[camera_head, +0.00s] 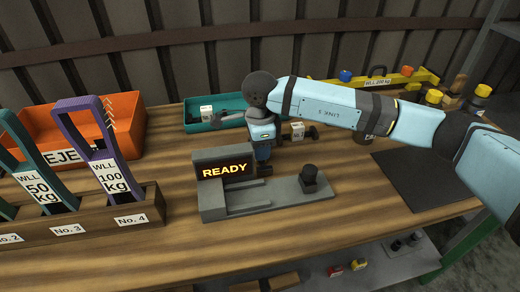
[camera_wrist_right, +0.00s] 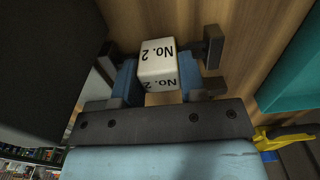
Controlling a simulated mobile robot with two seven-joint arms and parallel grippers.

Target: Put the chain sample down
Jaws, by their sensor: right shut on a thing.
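The chain sample (camera_wrist_right: 158,62) shows in the right wrist view as a white block marked "No. 2", with dark pieces to either side. My right gripper (camera_wrist_right: 158,85) is shut on it, its blue fingers on either side of the block. In the head view my right gripper (camera_head: 263,156) points down just behind the grey test stand (camera_head: 285,192), right of its "READY" display (camera_head: 224,171). The white block is hidden there, and I cannot tell whether the sample touches anything. My left gripper is not in view.
A teal tray (camera_head: 196,128) with a white-labelled piece (camera_head: 206,113) stands behind. Another white-labelled piece (camera_head: 297,131) lies right of the gripper. An orange bin (camera_head: 125,110) and a wooden sling rack (camera_head: 110,218) stand left. A dark mat (camera_head: 425,180) lies bare at right.

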